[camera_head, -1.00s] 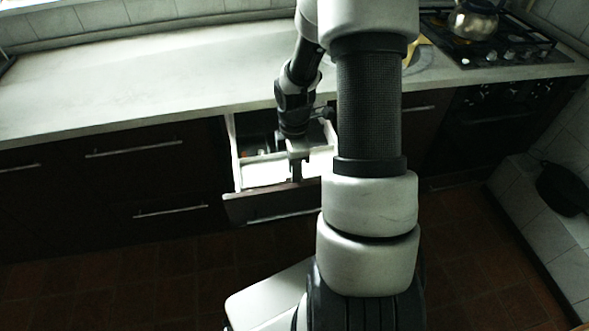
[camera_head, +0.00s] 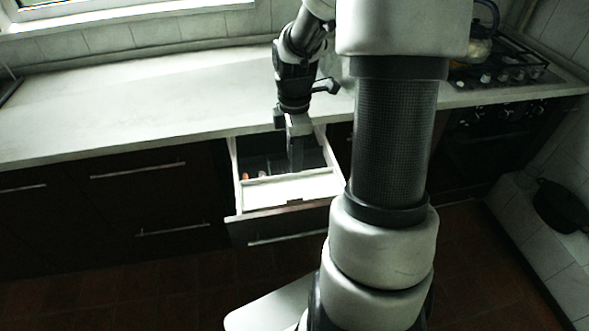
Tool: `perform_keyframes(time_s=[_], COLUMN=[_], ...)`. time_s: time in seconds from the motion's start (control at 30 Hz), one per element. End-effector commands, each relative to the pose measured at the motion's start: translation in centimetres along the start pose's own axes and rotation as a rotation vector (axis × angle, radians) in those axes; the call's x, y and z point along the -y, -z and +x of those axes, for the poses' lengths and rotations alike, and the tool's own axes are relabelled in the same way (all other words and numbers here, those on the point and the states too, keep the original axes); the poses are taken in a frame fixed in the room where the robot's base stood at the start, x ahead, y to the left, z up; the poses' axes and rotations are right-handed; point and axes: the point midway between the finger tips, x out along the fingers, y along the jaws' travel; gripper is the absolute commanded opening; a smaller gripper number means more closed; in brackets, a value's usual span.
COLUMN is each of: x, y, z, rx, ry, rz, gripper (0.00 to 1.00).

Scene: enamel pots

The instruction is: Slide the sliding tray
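An open drawer (camera_head: 236,176) stands out below the counter. A white tray-like panel (camera_head: 318,187) lies across its front part, with a small dark notch near its front edge. I take this to be the sliding tray. Behind it is a dark open part of the drawer with small reddish items (camera_head: 246,177) at the left. My gripper (camera_head: 296,168) points down over this dark part, just behind the white panel's rear edge. I cannot tell whether it touches the panel. The fingers are seen edge-on, so their opening does not show.
The pale counter (camera_head: 130,115) runs along the wall above the drawer. A gas hob (camera_head: 500,70) with a kettle (camera_head: 478,45) stands at the right. A dark pot (camera_head: 562,205) sits on a tiled ledge at the far right. My own arm hides the area right of the drawer.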

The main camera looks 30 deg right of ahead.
Motion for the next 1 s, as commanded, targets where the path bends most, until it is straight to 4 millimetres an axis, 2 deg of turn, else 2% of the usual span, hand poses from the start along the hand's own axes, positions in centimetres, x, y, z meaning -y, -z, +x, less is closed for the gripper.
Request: perform_keyframes(time_s=[0.03, 0.2, 0.53, 0.57, 0.67, 0.7, 0.77, 0.87, 1.0], x=[-0.1, 0.0, 0.0, 0.0, 0.0, 0.0, 0.0, -0.1, -0.3], y=[0.0, 0.0, 0.0, 0.0, 0.0, 0.1, 0.2, 0.4, 0.6], z=[-1.1, -2.7, -3.0, -3.0, -2.7, -2.3, -1.5, 0.2, 2.5], rx=[0.001, 0.0, 0.0, 0.0, 0.0, 0.0, -0.003, -0.018, -0.078], ry=[-0.004, 0.0, 0.0, 0.0, -0.005, -0.012, -0.033, -0.087, -0.172], rz=[0.0, 0.0, 0.0, 0.0, 0.025, 0.062, 0.156, 0.405, 0.843], gripper=[0.25, 0.25, 0.25, 0.23, 0.06, 0.0, 0.0, 0.0, 0.0])
